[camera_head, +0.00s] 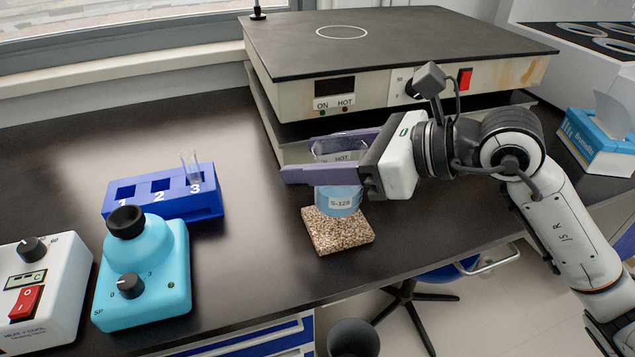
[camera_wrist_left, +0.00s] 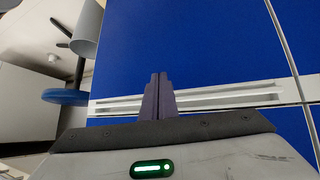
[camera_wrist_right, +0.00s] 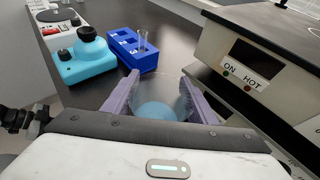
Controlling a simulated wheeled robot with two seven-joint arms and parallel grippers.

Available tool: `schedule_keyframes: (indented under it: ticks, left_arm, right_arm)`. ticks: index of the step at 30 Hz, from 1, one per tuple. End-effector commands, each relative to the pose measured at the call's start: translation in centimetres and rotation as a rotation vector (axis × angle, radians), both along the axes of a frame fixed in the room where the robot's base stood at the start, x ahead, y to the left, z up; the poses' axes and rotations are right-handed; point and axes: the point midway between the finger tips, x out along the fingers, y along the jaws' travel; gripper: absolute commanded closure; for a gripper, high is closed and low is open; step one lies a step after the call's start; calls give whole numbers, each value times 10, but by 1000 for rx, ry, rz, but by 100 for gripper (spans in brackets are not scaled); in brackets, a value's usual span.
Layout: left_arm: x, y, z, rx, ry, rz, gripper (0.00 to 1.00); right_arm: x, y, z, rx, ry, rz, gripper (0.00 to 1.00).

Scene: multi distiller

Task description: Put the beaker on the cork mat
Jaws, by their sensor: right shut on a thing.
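The beaker (camera_head: 340,201) is clear glass with blue liquid and a label. My right gripper (camera_head: 299,160) is shut on it, a finger on each side, and holds it upright. The blue liquid also shows between the fingers in the right wrist view (camera_wrist_right: 157,112). The speckled cork mat (camera_head: 338,237) lies near the table's front edge, directly below the beaker in the head view. I cannot tell whether the beaker's base touches the mat or hangs just above it. My left gripper (camera_wrist_left: 158,80) is shut and empty, in front of blue drawer fronts.
A hotplate (camera_head: 400,88) stands behind the beaker. A blue tube rack (camera_head: 165,205) with one tube, a turquoise mixer (camera_head: 146,285) and a white control box (camera_head: 45,295) are at the left. A tissue box (camera_head: 595,140) is at right. Bare dark table (camera_head: 255,240) lies left of the mat.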

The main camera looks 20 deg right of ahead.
Motion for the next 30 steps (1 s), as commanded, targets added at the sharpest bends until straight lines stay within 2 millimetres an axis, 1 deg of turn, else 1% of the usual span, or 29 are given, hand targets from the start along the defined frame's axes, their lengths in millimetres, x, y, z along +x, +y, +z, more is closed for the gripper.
schedule_keyframes:
  ticks: [4, 9, 11, 17, 21, 22, 24, 25, 30]
  left_arm:
    - [2, -1, 0, -4, -7, 1, 100]
    - [2, -1, -4, -9, -9, 4, 100]
    - [3, -1, -3, -11, -10, 5, 100]
    - [4, -2, 0, -12, -15, 4, 100]
    - [3, -2, -4, -14, -16, 6, 100]
    - [3, -2, -3, -15, -15, 6, 100]
    - [2, -2, -2, -16, -15, 6, 100]
    - [2, -2, -2, -16, -15, 6, 100]
    - [2, -2, -1, -17, -15, 6, 100]
  right_arm:
    - [0, 0, -13, 1, 1, 0, 76]
    - [0, 0, -36, 1, 2, -1, 76]
    - [0, 0, -39, 0, -1, -1, 76]
    - [0, 0, -38, 0, -3, 0, 76]
    - [0, 0, -42, 0, -3, 0, 76]
    - [0, 0, -42, -1, -1, -1, 45]
    - [0, 0, -41, -1, -1, -1, 33]
    - [0, 0, -41, -1, -1, -1, 30]
    - [0, 0, -41, -2, 0, -1, 30]
